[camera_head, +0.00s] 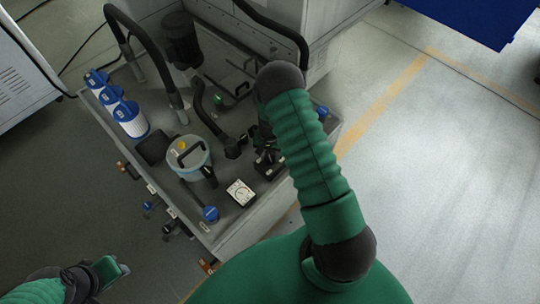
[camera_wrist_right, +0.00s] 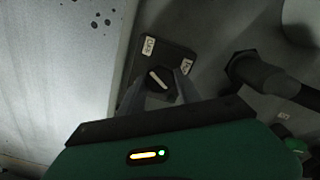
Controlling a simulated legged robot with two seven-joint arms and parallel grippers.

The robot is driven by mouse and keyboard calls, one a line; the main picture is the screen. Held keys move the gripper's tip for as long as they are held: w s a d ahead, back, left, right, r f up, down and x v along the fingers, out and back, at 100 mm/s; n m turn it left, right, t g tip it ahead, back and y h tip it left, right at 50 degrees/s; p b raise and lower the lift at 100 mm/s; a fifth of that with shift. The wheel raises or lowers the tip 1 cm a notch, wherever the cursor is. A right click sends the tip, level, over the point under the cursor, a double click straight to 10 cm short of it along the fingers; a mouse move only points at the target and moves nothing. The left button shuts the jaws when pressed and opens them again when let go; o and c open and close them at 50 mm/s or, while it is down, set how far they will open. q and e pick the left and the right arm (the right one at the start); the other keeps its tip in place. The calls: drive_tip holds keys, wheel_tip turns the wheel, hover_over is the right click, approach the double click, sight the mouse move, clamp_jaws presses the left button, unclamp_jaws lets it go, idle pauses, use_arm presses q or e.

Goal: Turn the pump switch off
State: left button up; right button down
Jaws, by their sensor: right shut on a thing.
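The pump switch looks to be the dark box with a rotary knob under my right gripper. In the right wrist view its dark plate (camera_wrist_right: 166,52) carries two small white labels, too blurred to read surely. Its black knob (camera_wrist_right: 158,79) has a white line slanting from upper left to lower right. My right gripper (camera_wrist_right: 160,84) is shut on the knob, one finger on each side. In the head view the dark switch box (camera_head: 270,169) is partly hidden by the right gripper (camera_head: 266,150) and arm. My left gripper (camera_head: 114,270) is low at the left, away from the switch; its fingers are unclear.
The grey bench top holds a lidded bucket (camera_head: 188,157), a white square dial (camera_head: 240,193), blue-capped filters (camera_head: 131,121) and black hoses (camera_head: 145,47). A blue valve handle (camera_head: 210,214) is at the front edge. Open floor (camera_head: 440,170) lies to the right.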

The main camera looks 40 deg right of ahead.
sight(270, 157)
drive_tip(key=shift+s+a+f, duration=0.15)
drive_tip(key=shift+s+a, duration=0.05)
drive_tip(key=shift+s, duration=0.05)
drive_tip(key=c, duration=1.3)
unclamp_jaws()
drive_tip(key=o, duration=0.4)
drive_tip(key=shift+w+d, duration=0.1)
drive_tip(key=shift+w, duration=0.05)
drive_tip(key=shift+o, duration=0.2)
wheel_tip(270, 157, up, 17)
drive_tip(key=shift+w+d, duration=0.1)
